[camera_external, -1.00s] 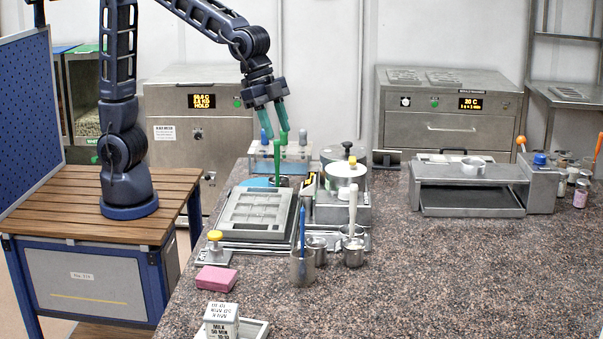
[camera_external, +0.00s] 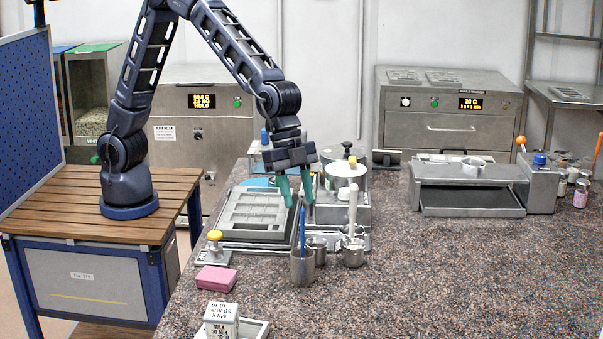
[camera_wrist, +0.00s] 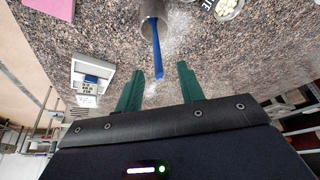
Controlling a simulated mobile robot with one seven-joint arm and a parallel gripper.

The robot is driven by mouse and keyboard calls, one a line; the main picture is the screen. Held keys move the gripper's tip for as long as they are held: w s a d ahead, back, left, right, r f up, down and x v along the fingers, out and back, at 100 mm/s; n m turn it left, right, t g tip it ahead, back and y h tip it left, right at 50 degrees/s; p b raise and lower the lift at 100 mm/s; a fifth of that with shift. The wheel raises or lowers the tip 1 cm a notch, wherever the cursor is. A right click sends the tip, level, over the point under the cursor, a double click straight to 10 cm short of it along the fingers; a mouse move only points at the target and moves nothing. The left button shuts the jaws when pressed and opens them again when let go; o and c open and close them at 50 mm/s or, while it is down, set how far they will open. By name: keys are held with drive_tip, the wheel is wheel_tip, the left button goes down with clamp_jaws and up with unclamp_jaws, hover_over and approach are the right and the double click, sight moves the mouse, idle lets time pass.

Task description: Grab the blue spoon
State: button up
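The blue spoon (camera_external: 302,230) stands upright in a grey metal cup (camera_external: 302,268) near the front of the stone counter. My gripper (camera_external: 296,202) is just above and behind the spoon's top end, with its two green fingers apart and pointing down. In the wrist view the blue spoon (camera_wrist: 157,48) reaches from the cup (camera_wrist: 153,12) toward the gap between the fingers of my gripper (camera_wrist: 158,80). Its tip lies between the finger ends in that picture, and nothing is clasped. The spoon's lower end is hidden in the cup.
A metal cup with a white-handled utensil (camera_external: 353,205) stands right of the spoon's cup, with another small cup (camera_external: 317,250) between. A grey mould tray (camera_external: 252,212) lies to the left. A pink block (camera_external: 216,278) sits front left. The counter's right front is clear.

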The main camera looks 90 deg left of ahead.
sight(302, 225)
drive_tip(key=x, duration=0.7)
drive_tip(key=shift+s+d+f, duration=0.15)
clamp_jaws()
